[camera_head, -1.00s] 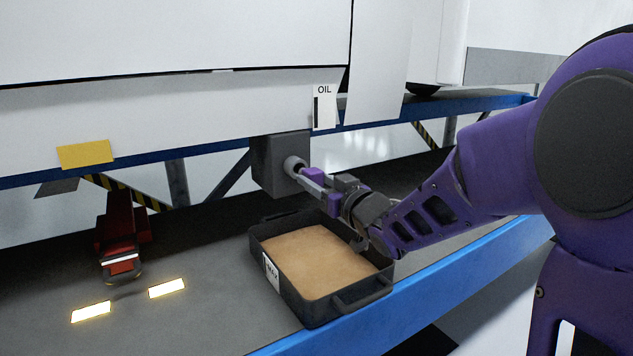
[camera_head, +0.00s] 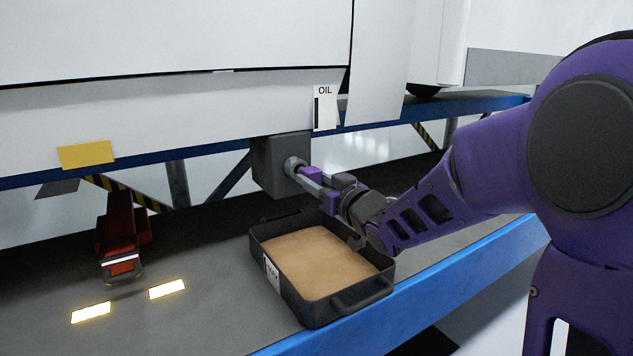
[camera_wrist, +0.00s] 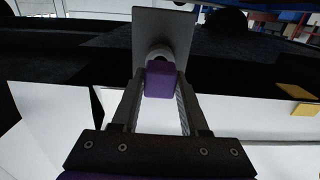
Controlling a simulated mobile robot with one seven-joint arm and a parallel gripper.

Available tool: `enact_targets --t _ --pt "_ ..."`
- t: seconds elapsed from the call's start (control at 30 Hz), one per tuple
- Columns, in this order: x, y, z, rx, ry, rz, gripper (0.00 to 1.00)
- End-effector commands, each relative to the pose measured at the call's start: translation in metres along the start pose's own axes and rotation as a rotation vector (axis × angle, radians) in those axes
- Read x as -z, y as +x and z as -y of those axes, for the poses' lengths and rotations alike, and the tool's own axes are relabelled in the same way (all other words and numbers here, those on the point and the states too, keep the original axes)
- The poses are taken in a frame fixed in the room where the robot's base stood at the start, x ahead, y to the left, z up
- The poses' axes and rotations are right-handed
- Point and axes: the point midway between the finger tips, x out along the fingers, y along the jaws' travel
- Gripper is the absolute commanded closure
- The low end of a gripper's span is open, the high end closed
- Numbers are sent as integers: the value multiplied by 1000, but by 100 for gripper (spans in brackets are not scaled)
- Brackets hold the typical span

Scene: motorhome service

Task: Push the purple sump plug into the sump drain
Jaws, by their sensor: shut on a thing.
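The purple sump plug (camera_wrist: 160,80) is held between the fingers of my gripper (camera_head: 314,182). It also shows in the head view (camera_head: 311,174). The sump drain (camera_head: 293,165) is a round grey fitting on the face of the dark grey sump box (camera_head: 268,165). In the wrist view the drain (camera_wrist: 160,53) sits directly beyond the plug, in line with it. The plug appears to be at the drain's mouth. How deep it sits cannot be told, because its far end is hidden.
A black oil tray (camera_head: 345,302) with tan contents stands below my gripper on the blue-edged platform. A red jack (camera_head: 121,240) stands at left. An OIL label (camera_head: 325,108) hangs on the white body panel above right of the sump.

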Motion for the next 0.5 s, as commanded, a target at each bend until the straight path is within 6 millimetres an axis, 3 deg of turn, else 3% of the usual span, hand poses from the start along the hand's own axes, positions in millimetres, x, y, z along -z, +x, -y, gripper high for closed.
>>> enact_targets --t 0.5 --pt "0 16 1 1 0 1 100"
